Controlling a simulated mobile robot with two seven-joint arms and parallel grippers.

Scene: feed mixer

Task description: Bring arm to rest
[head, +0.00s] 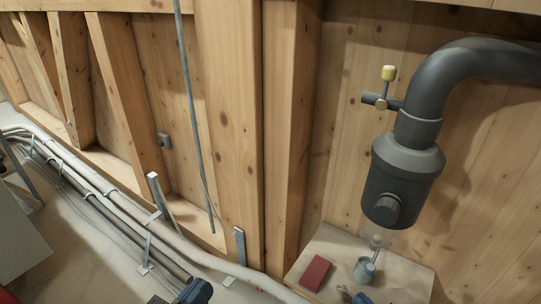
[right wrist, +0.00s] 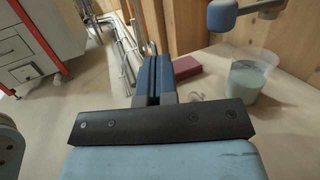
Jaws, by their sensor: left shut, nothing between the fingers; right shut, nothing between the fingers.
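My right gripper (right wrist: 154,78) is in the right wrist view, its two dark blue fingers pressed together with nothing between them. In the head view, only a small blue part of the right gripper (head: 361,298) shows at the bottom edge, close in front of a cup. My left gripper (head: 196,292) is at the bottom edge of the head view, further left, over the floor beside the pipes. It is shut and partly cut off by the frame. The cup (head: 363,272) stands on a wooden table (head: 405,275); in the right wrist view the clear cup (right wrist: 246,78) holds pale blue-green contents.
A red box (head: 315,272) lies on the table left of the cup. A dark grey mixer pipe (head: 405,170) with a yellow-knobbed valve (head: 389,73) hangs above. Wooden posts (head: 228,120) and floor pipes (head: 110,200) line the wall. A drawer cabinet (right wrist: 28,48) stands left.

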